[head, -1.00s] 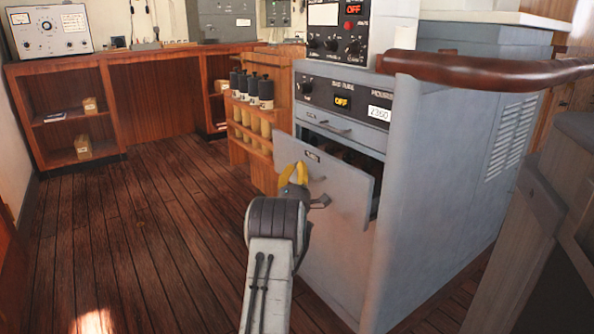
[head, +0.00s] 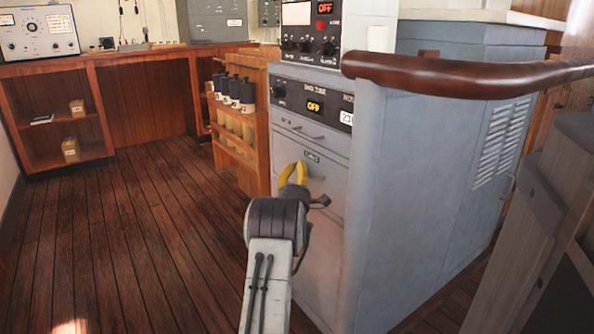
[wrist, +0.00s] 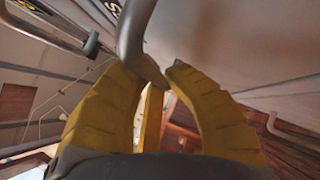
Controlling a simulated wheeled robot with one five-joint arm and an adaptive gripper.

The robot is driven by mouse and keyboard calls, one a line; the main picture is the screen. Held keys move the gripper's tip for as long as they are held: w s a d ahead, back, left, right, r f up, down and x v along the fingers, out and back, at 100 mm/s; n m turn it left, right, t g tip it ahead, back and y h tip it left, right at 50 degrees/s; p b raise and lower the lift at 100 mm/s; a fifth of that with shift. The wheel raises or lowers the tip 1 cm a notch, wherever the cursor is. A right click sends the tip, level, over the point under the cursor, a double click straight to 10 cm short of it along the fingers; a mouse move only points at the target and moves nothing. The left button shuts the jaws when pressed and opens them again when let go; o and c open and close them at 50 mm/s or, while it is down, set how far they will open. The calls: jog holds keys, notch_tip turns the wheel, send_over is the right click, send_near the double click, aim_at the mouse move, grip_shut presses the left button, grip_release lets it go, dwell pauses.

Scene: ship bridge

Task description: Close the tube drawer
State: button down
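The tube drawer (head: 334,178) is a grey, labelled front in the grey cabinet on the right of the head view. It looks flush or nearly flush with the cabinet; no interior shows. My gripper (head: 293,172) has yellow fingers and is at the drawer front, partly hiding it. In the wrist view, the metal drawer handle (wrist: 139,38) runs down between the yellow fingertips. The fingers look closed around it, with a tip on each side. The lower part of the front is partly behind my arm.
A brown wooden handrail (head: 440,76) juts from the cabinet's upper right. A wooden rack (head: 255,150) with dark bottles stands left of the cabinet. A shallow drawer (head: 305,130) with a handle sits above the tube drawer. The plank floor (head: 140,220) at left is clear.

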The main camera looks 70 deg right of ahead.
jog(key=c, duration=1.5)
grip_release()
jog(key=shift+s+d+r, duration=0.1)
jog(key=shift+s+r, duration=0.1)
jog(key=shift+r, duration=0.05)
jog(key=shift+o, duration=1.4)
jog(key=shift+f, duration=0.1)
jog(key=shift+o, duration=0.2)
jog(key=shift+f, duration=0.1)
jog(key=shift+f, duration=0.1)
jog(key=v, duration=1.2)
jog(key=shift+r, duration=0.2)
jog(key=shift+w, duration=0.1)
